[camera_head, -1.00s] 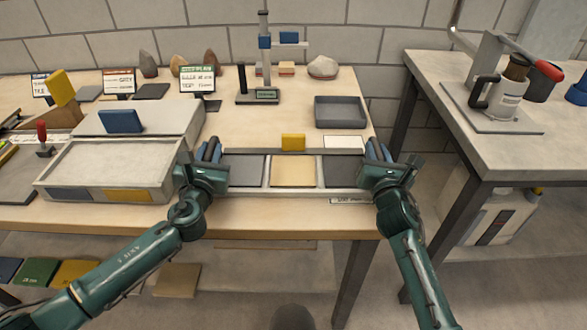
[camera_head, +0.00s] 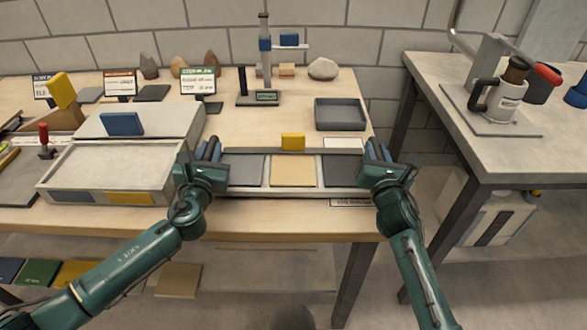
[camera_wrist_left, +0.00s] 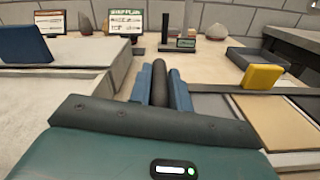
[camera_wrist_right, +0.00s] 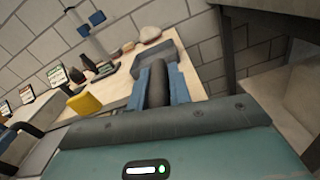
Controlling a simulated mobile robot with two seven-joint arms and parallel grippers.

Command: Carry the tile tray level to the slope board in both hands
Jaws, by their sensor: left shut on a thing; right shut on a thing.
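The tile tray (camera_head: 295,192) is a long pale frame with grey, tan and dark tiles side by side. It lies across the front of the bench and looks about level in the head view. My left gripper (camera_head: 208,155) is shut on a dark round handle (camera_wrist_left: 160,85) at its left end. My right gripper (camera_head: 377,155) is shut on a like handle (camera_wrist_right: 158,82) at its right end. I cannot tell whether the tray touches the bench. The slope board seems to be the grey board (camera_head: 165,125) at left, with a blue block (camera_head: 121,123) on it.
A yellow block (camera_head: 293,142) stands at the tray's back edge. A shallow sand-filled box (camera_head: 50,190) is close to the left gripper. A gauge stand (camera_head: 264,70), a grey bin (camera_head: 340,114) and stones are behind. A gap separates the right-hand table (camera_head: 480,165).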

